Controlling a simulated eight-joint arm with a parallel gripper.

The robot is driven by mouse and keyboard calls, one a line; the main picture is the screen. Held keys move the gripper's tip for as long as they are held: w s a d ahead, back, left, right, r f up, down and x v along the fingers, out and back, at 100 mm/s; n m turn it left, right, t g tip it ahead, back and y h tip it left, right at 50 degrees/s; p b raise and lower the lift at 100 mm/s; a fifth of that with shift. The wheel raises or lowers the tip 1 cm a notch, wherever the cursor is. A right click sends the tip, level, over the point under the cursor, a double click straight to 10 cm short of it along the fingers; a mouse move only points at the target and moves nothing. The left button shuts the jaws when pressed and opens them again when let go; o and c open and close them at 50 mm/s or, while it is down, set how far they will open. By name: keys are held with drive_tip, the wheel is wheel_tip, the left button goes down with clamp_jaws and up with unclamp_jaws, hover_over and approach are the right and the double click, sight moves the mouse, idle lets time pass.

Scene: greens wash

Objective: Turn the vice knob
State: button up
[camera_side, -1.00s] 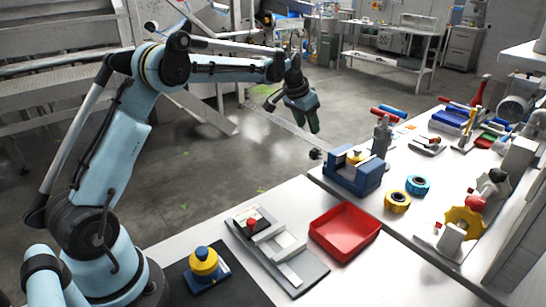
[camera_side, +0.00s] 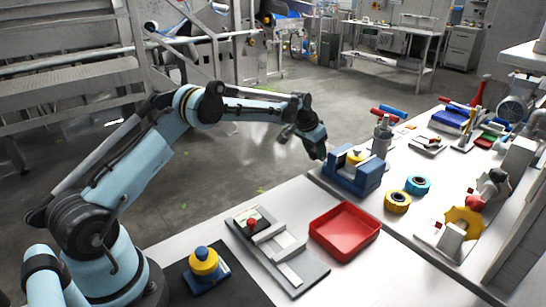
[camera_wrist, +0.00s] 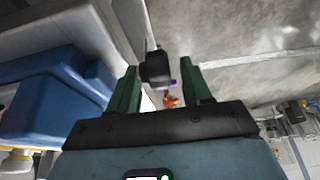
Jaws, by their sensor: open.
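The blue vice (camera_side: 355,176) sits at the near left end of the right-hand bench, with a yellow part between its jaws. Its blue body fills the left of the wrist view (camera_wrist: 60,95). The dark vice knob (camera_wrist: 155,68) shows between the green fingers in the wrist view. My gripper (camera_side: 318,153) is beside the left end of the vice, angled down to the right. In the wrist view my gripper (camera_wrist: 161,72) is open, one finger on each side of the knob, with a gap at the right finger. The side view hides the knob behind my gripper.
A red tray (camera_side: 345,231), a grey plate fixture with a red knob (camera_side: 276,249) and a yellow knob on a blue base (camera_side: 205,264) are on the near bench. Yellow (camera_side: 397,201) and blue (camera_side: 417,185) rings lie right of the vice. Left of the vice is open floor.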

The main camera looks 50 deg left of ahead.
drive_tip(key=shift+f, duration=0.1)
drive_tip(key=shift+c, duration=0.5)
clamp_jaws()
drive_tip(key=t, duration=0.5)
drive_tip(key=shift+s+f+t, duration=0.1)
drive_tip(key=shift+s+t, duration=0.2)
drive_tip(key=shift+s, duration=0.05)
drive_tip(key=t, duration=0.5)
drive_tip(key=shift+s+f, duration=0.15)
drive_tip(key=shift+s, duration=0.05)
drive_tip(key=shift+t, duration=0.4)
drive_tip(key=shift+o, duration=0.5)
unclamp_jaws()
